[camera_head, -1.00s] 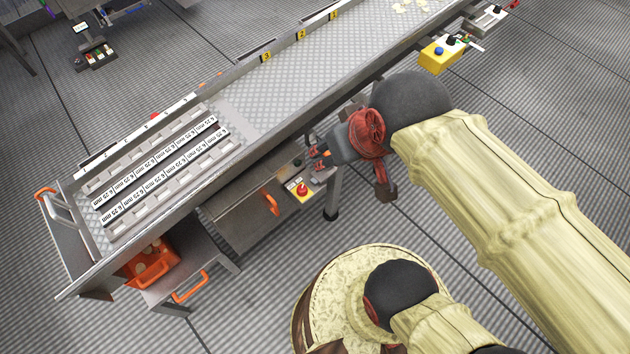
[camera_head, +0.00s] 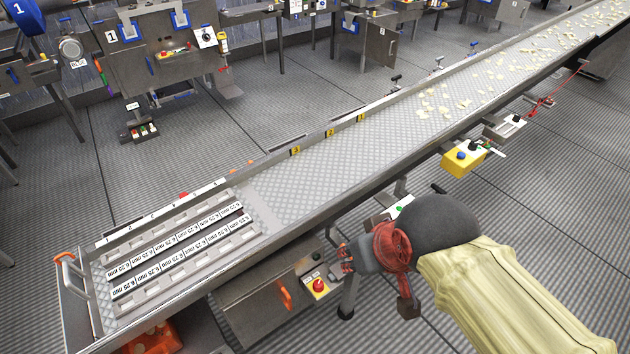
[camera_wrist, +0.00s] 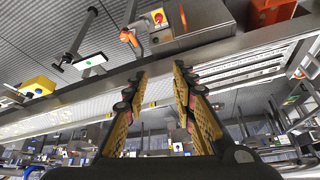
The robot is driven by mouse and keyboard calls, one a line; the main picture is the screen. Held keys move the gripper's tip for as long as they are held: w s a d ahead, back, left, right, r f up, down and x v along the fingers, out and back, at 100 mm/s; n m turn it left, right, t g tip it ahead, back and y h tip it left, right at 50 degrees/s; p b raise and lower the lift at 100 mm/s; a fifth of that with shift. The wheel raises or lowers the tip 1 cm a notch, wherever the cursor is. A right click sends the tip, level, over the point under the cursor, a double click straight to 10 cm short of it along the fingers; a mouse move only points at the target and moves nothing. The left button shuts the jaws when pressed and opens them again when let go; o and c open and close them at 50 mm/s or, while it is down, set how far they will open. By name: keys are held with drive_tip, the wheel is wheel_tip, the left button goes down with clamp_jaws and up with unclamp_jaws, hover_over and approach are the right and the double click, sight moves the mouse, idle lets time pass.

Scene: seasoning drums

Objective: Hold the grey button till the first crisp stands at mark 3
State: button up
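My gripper (camera_head: 344,259) is at the near side of the conveyor, beside a small control panel. In the wrist view its two fingers (camera_wrist: 160,74) are apart with nothing between them. A small dark grey button (camera_head: 316,256) sits on the panel, just left of the fingertips; it also shows in the wrist view (camera_wrist: 155,40) beyond the fingers. They look apart from it. Pale crisps (camera_head: 440,102) lie scattered on the upper right belt. The foremost are short of mark 1 (camera_head: 361,117). Mark 2 (camera_head: 330,132) and mark 3 (camera_head: 296,150) are further down-left, with bare belt alongside.
A yellow box (camera_head: 463,158) with blue and black buttons hangs further right. A green button (camera_head: 400,208) is behind my wrist. Slotted 6.25 mm strips (camera_head: 180,244) cover the belt's lower left end.

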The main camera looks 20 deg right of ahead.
clamp_jaws()
idle(1.4)
